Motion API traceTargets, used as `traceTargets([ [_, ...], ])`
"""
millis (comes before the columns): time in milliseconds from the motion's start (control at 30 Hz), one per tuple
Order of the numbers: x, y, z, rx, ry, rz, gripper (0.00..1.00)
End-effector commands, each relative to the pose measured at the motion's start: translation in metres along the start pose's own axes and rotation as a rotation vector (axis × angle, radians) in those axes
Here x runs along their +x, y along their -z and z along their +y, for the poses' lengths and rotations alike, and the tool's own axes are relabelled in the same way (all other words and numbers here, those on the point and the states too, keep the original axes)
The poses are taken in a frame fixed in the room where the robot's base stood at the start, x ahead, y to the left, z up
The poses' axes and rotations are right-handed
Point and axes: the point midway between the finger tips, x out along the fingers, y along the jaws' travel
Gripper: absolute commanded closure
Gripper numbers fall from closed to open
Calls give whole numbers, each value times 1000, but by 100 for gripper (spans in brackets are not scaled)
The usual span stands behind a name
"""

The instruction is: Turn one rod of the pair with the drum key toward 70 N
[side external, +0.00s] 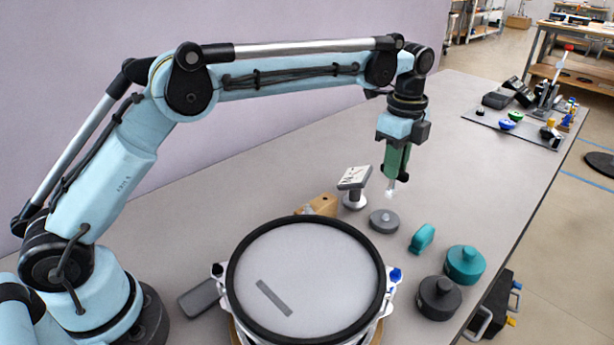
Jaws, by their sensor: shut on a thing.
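The mesh drum pad (334,248) has a black rim and a pale head with a grey strip on it.
A wooden block (318,204) sits behind the pad. A grey disc (383,221), a teal piece (422,238), a teal knobbed cylinder (465,265) and a dark one (438,298) stand to its right. A dark flat object (199,298) lies left.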

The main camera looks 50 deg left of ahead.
Motion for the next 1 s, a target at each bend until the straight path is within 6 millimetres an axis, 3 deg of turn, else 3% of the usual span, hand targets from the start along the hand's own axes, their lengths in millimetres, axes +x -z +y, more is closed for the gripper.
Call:
traceTargets([
  [167, -2, 0, 2, 2, 0, 0, 100],
  [367, -28, 4, 22, 21, 0, 0, 100],
  [700, -90, 7, 96, 79, -1, 0, 100],
  [1000, -125, 0, 171, 132, -1, 0, 100],
])
